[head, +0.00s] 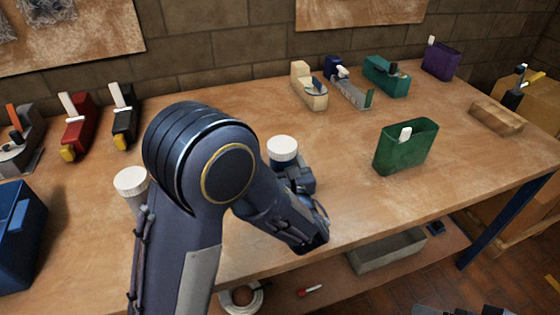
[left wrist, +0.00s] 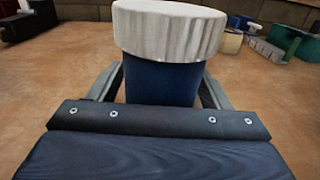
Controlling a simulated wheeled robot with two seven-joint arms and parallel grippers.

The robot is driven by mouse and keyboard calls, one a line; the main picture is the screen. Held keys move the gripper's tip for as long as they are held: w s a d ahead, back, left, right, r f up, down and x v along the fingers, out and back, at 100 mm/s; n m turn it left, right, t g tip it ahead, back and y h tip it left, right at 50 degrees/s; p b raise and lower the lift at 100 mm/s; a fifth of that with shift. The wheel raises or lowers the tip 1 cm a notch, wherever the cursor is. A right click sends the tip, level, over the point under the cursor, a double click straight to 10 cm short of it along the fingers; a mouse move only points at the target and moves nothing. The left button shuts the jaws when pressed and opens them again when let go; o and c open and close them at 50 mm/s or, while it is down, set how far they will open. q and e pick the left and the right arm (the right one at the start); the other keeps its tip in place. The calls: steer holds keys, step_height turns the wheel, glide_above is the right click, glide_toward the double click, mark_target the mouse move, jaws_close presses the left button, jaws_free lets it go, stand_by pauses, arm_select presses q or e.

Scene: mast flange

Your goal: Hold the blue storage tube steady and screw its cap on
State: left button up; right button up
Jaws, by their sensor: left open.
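The blue storage tube (head: 284,163) stands upright on the workbench, partly hidden behind my left gripper (head: 296,178). Its white ribbed cap (head: 282,147) sits on top; I cannot tell how tightly. In the left wrist view the blue tube (left wrist: 160,84) is straight ahead under the wide white cap (left wrist: 170,30). The open fingers of my left gripper (left wrist: 160,75) reach along both sides of the tube, below the cap. Contact with the tube is not clear.
A second white-capped container (head: 131,183) stands left of my arm, partly hidden by it. A blue bin (head: 18,235) is at the left edge. A green holder (head: 405,147) stands to the right. Hand planes and other tools line the back. The bench (head: 345,215) is clear right of the gripper.

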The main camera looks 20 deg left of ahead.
arm_select(q)
steer(key=v, duration=1.2)
steer(key=shift+r, duration=0.15)
steer(key=shift+r, duration=0.15)
